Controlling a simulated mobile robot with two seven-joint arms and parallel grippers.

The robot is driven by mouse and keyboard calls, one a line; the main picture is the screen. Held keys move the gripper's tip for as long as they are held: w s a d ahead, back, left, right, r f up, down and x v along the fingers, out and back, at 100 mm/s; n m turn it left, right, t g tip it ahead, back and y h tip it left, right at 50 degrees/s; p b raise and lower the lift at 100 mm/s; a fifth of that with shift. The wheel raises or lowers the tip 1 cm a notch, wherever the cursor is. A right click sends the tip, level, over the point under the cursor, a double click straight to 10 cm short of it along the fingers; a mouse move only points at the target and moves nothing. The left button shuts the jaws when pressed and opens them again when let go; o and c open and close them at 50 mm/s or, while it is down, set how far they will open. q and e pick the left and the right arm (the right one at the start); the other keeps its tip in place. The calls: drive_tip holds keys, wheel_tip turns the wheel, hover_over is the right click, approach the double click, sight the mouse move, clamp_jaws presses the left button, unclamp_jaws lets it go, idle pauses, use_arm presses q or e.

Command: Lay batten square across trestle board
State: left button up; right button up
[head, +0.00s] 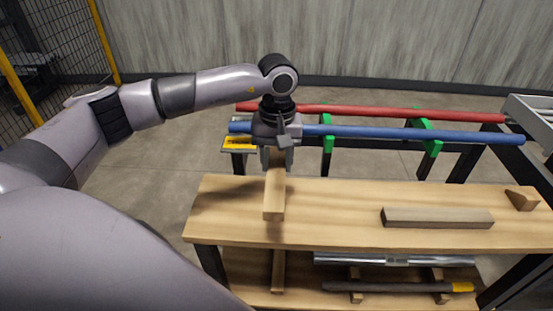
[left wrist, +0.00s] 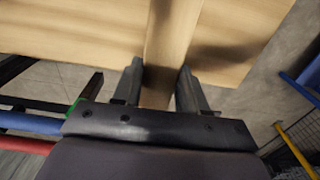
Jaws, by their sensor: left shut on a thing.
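The batten (head: 274,193) is a pale wooden bar held by my left gripper (head: 277,158) over the left part of the trestle board (head: 340,190). It points from the board's far edge toward its near side. In the left wrist view the batten (left wrist: 168,50) runs between the two fingers of the gripper (left wrist: 160,85), which are shut on it. The trestle board (left wrist: 75,30) lies below it there. Whether the batten touches the board is hard to tell. My right gripper is not in view.
A wooden block (head: 437,218) and a small wedge (head: 522,199) lie on the board's right part. Behind the board, a red pipe (head: 380,113) and a blue pipe (head: 390,132) rest on a rack with green holders (head: 328,142). A lower shelf holds a metal tube (head: 395,260) and a dark rod (head: 390,287).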

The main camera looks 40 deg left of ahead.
use_arm(q)
drive_tip(key=shift+d+f, duration=0.1)
wheel_tip(320, 180, down, 3)
drive_tip(key=shift+r+b, duration=0.2)
drive_tip(key=shift+b, duration=1.05)
wheel_tip(320, 180, down, 3)
drive_tip(key=b, duration=0.2)
drive_tip(key=shift+f+b, duration=0.2)
drive_tip(key=shift+b, duration=0.1)
wheel_tip(320, 180, down, 2)
drive_tip(key=shift+f+b, duration=0.1)
drive_tip(key=shift+b, duration=0.7)
drive_tip(key=shift+f, duration=0.1)
drive_tip(key=o, duration=1.2)
